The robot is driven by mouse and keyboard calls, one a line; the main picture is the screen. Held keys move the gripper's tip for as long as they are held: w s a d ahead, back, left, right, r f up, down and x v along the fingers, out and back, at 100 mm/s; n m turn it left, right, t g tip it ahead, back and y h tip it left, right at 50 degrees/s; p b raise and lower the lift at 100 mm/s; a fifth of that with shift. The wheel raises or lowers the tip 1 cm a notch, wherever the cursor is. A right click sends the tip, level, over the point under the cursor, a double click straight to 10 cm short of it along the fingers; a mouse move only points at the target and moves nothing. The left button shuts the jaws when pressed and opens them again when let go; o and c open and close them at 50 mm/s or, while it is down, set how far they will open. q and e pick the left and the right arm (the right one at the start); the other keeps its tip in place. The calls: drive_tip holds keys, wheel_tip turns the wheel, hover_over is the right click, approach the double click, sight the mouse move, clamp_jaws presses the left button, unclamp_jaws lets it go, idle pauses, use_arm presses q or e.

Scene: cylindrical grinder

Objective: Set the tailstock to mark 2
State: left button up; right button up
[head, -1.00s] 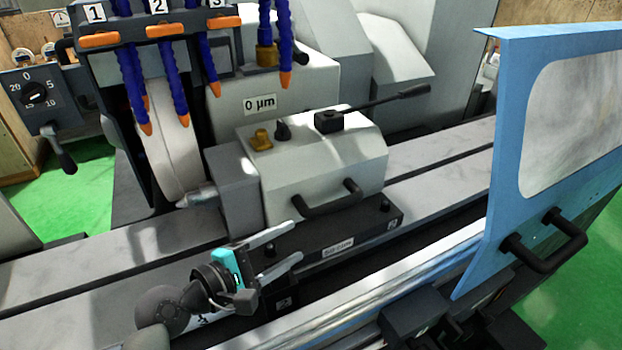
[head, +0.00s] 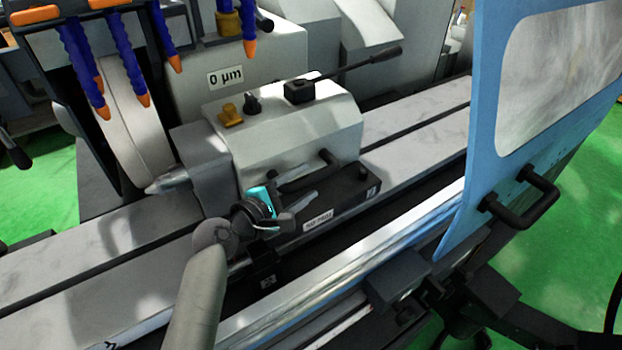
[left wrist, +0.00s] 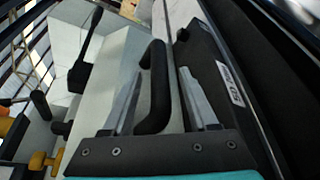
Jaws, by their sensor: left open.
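The tailstock (head: 290,135) is a pale grey block on the machine's bed, with a long black lever (head: 350,68) on top and a dark base bearing a white label (head: 318,220). A black bar handle (head: 322,168) is on its front. My left gripper (head: 297,193) is open at this handle. In the left wrist view the handle (left wrist: 157,85) lies between the two grey fingers (left wrist: 158,100), which look apart from it. Small plates sit on the base (head: 372,191) and the front rail (head: 267,282); their marks are too small to read. My right gripper is not in view.
A blue guard door (head: 470,190) with a window and black handle stands at the right. Blue coolant hoses (head: 125,60) with orange tips hang by the grinding wheel (head: 125,120) at the left. The bed (head: 420,120) right of the tailstock is clear.

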sight(311, 179)
use_arm(q)
drive_tip(key=shift+x, duration=1.5)
drive_tip(key=shift+c, duration=0.2)
clamp_jaws()
drive_tip(key=shift+f, duration=0.1)
